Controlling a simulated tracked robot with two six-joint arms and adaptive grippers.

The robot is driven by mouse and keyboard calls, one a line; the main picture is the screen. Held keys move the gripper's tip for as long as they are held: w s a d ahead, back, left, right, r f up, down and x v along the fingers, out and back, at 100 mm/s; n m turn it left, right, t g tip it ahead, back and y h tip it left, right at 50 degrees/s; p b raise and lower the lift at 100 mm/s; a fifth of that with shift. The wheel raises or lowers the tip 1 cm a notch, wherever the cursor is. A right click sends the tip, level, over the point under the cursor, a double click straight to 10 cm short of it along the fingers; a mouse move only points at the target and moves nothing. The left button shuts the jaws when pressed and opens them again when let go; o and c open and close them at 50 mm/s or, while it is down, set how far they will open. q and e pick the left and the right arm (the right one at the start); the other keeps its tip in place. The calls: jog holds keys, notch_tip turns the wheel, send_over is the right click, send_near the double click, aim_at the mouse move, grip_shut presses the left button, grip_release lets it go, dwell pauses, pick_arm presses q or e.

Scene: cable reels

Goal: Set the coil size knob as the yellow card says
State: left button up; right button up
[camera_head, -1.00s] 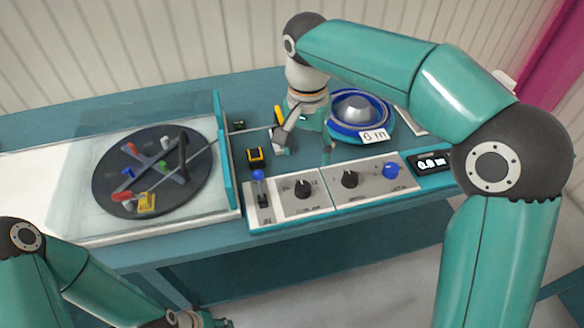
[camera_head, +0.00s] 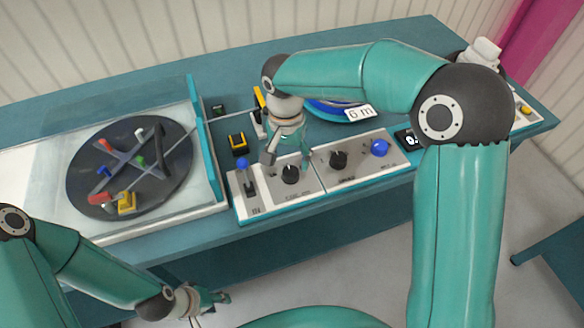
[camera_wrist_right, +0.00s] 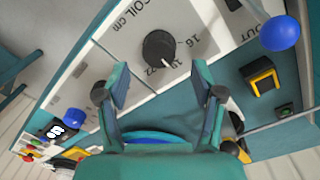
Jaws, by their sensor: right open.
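The coil size knob (camera_head: 290,174) is a black dial on the light control panel, marked "COIL cm" in the wrist view (camera_wrist_right: 159,48). There, its white pointer mark faces the numbers on the gripper side, seemingly near 19; 16 and 22 are beside it. My right gripper (camera_head: 287,161) is open over the knob, its fingers apart and not seen touching it; the wrist view shows both fingertips (camera_wrist_right: 160,82). A narrow yellow piece (camera_head: 258,97) stands behind my right wrist; I cannot tell if it is the card, and no writing shows. My left gripper (camera_head: 216,298) is low in front of the bench, its fingers unclear.
A yellow-black switch (camera_head: 238,142) is behind. A reel disc (camera_head: 90,190) lies left; a blue coil (camera_head: 325,111) with a "6 m" tag lies behind.

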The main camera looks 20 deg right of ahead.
aim_at(290, 171)
jog(key=shift+d+f, duration=0.1)
jog(key=shift+f, duration=2.25)
jog(key=c, duration=1)
jog(key=shift+d, duration=0.3)
jog(key=shift+c, duration=0.7)
jog(key=shift+a, duration=0.25)
